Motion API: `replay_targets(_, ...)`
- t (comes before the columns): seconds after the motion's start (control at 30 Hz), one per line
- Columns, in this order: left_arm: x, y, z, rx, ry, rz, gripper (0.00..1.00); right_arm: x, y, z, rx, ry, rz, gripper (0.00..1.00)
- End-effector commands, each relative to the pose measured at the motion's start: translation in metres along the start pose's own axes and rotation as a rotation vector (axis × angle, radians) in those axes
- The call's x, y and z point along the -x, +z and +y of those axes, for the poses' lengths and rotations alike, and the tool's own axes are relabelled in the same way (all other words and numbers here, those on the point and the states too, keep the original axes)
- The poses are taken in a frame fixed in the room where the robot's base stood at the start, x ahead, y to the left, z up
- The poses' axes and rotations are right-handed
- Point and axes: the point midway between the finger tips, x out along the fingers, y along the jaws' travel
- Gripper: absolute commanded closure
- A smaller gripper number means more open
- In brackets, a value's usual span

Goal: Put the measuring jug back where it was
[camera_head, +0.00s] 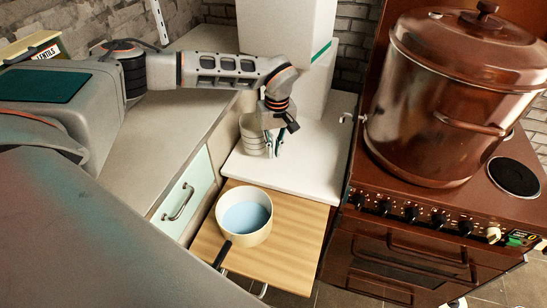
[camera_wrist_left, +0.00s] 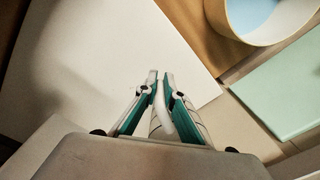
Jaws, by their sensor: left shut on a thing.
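The measuring jug (camera_head: 250,134) is a pale grey, ribbed vessel at the back of the white worktop, below the tall white boxy unit. My left gripper (camera_head: 275,146) is at its right side, with the fingers pointing down. In the left wrist view the gripper (camera_wrist_left: 160,78) is shut on a pale, curved strip of the jug (camera_wrist_left: 163,125), which looks like its handle. The jug's body is mostly hidden behind the fingers and wrist there. I cannot tell whether its base touches the worktop. My right gripper is not in view.
A cream pan (camera_head: 229,241) with a blue inside and dark handle stands on the wooden surface (camera_head: 293,240) in front. A large copper pot (camera_head: 440,110) stands on the brown stove (camera_head: 400,196) at right. The white worktop (camera_head: 308,165) is clear right of the jug.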

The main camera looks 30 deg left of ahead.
Motion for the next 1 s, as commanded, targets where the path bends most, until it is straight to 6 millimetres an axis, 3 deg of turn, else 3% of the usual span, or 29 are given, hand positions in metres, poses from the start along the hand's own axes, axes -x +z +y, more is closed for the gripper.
replay_targets(0.27,-0.037,0.001,0.001,0.001,-0.002,-0.001,1.00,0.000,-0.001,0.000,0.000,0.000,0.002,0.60)
replay_targets(0.67,-0.042,0.001,0.001,0.000,-0.001,0.000,1.00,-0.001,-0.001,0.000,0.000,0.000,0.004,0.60)
replay_targets(0.7,-0.042,0.001,0.001,0.000,-0.001,0.000,0.85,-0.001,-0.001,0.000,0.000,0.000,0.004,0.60)
replay_targets(0.73,-0.042,0.001,0.001,0.000,-0.001,0.000,0.77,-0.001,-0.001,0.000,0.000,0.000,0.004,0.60)
replay_targets(1.0,-0.041,0.001,0.001,0.000,-0.001,0.000,0.76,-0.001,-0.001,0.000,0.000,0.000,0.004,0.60)
